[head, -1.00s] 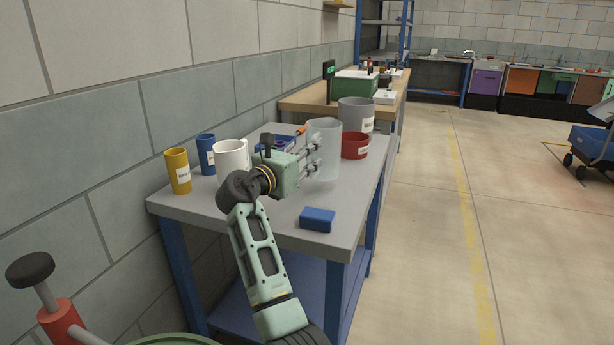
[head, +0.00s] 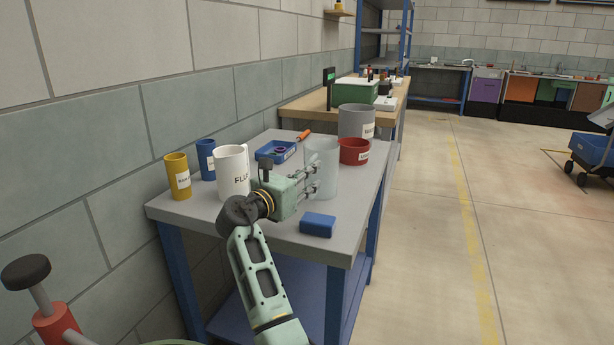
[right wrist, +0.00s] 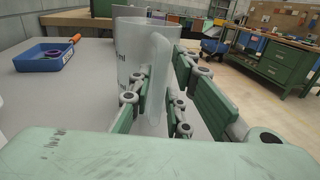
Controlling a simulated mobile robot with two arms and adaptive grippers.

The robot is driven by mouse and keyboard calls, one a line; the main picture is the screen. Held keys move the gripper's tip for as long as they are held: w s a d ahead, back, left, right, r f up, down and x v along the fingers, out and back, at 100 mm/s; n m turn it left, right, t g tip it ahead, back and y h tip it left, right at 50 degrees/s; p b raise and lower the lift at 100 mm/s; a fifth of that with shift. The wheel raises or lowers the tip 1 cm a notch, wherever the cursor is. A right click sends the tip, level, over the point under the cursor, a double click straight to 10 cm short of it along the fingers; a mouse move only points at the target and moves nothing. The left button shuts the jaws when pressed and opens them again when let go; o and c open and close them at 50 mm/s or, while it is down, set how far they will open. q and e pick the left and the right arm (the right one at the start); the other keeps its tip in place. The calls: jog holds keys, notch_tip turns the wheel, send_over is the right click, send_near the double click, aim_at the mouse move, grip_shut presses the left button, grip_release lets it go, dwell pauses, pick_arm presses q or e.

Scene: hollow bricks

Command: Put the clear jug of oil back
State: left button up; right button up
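The clear jug of oil (head: 325,160) is upright over the right part of the grey workbench (head: 345,222). Its base is at or very near the top; I cannot tell if it touches. My right gripper (head: 312,180) is at the jug's near left side. In the right wrist view the jug (right wrist: 130,60) fills the middle and its handle (right wrist: 158,80) stands between the fingers (right wrist: 160,95), which look closed on it. The fill inside is hard to make out. My left gripper is not in view.
A white jug (head: 231,160), blue cup (head: 205,160) and yellow cup (head: 178,178) stand left. A blue tray (head: 280,152) lies behind, and a red bin (head: 354,151) and grey bin (head: 357,122) behind right. A blue block (head: 318,225) lies near the front edge.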

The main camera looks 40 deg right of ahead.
jog(key=shift+o, duration=1)
jog(key=shift+r, duration=0.15)
pick_arm(q)
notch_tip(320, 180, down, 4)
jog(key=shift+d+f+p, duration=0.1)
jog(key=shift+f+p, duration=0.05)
jog(key=shift+p, duration=0.45)
pick_arm(e)
jog(key=v, duration=1.2)
